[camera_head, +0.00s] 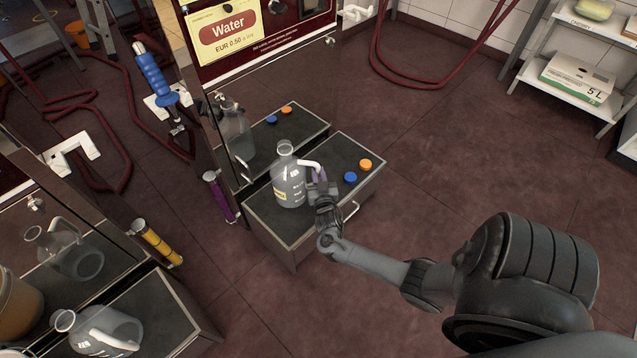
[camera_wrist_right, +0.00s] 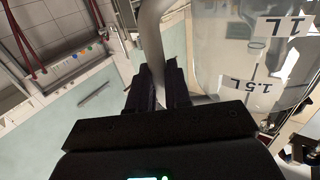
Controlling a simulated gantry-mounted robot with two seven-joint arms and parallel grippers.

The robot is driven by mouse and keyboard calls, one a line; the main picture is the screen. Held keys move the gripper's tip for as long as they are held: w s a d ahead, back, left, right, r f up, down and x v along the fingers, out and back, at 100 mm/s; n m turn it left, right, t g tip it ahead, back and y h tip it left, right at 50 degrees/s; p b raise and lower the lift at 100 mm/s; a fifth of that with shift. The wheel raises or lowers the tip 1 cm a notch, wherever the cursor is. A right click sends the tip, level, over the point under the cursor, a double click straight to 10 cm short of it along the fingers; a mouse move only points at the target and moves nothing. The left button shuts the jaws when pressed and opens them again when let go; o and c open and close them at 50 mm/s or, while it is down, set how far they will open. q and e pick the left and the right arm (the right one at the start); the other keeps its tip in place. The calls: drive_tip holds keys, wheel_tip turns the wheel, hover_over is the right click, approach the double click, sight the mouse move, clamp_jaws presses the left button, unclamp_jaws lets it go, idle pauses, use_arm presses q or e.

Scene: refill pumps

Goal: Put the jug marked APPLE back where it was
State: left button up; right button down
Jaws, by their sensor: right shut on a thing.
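A clear jug (camera_head: 289,183) with a narrow neck, a pale handle and a yellow label is upright at the dark top of a low cabinet (camera_head: 338,148). The label's word is too small to read. Its base looks to be at the cabinet top, but I cannot tell whether it touches. My right gripper (camera_head: 320,188) is shut on the jug's handle, at the jug's right side. In the right wrist view the handle (camera_wrist_right: 152,35) runs between the fingers, and the jug's wall (camera_wrist_right: 232,62) shows 1L and 1.5L marks. My left gripper is not in view.
A blue cap (camera_head: 350,177) and an orange cap (camera_head: 365,164) lie right of the jug. The Water dispenser (camera_head: 228,32) stands behind, its panel mirroring the jug. Another clear jug (camera_head: 110,325) is on a cabinet at lower left. The floor (camera_head: 430,150) to the right is clear.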

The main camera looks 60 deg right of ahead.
wheel_tip(320, 180, down, 3)
drive_tip(key=shift+a+f+b, duration=0.15)
drive_tip(key=shift+b, duration=0.8)
drive_tip(key=shift+f, duration=0.15)
drive_tip(key=c, duration=1.1)
unclamp_jaws()
